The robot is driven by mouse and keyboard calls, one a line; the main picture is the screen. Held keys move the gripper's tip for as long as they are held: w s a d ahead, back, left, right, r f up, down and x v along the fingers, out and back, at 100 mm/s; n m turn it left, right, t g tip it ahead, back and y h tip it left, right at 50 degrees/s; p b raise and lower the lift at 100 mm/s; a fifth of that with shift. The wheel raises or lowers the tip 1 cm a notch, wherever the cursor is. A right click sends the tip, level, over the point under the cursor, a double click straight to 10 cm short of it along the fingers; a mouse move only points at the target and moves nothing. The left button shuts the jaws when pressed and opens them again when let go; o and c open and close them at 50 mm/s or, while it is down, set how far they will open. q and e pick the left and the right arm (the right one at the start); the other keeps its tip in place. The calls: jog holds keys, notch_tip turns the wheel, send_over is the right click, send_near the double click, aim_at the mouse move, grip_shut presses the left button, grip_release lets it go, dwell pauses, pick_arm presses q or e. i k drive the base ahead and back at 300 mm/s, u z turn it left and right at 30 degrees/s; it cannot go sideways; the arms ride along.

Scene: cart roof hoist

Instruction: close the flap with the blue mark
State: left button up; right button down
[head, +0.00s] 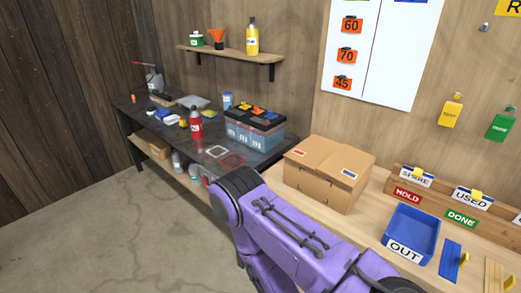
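A cardboard box (322,192) stands on the light wooden bench in the middle of the head view. Its flap with the blue mark (350,160) is on the right part of the top, with the mark near its front edge. Another flap (308,155), with a red mark, is on the left part. Both flaps look about flat across the top, but I cannot tell whether the blue-marked one is fully down. One of my purple arms crosses the bottom of the view in front of the box. Neither gripper can be seen.
A blue OUT bin (411,234) stands right of the box, near a wooden rack (440,190) with labels.

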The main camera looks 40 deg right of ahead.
aim_at(347, 164)
jog(key=u, duration=0.25)
jog(key=k, duration=0.7)
jog(key=z, duration=1.35)
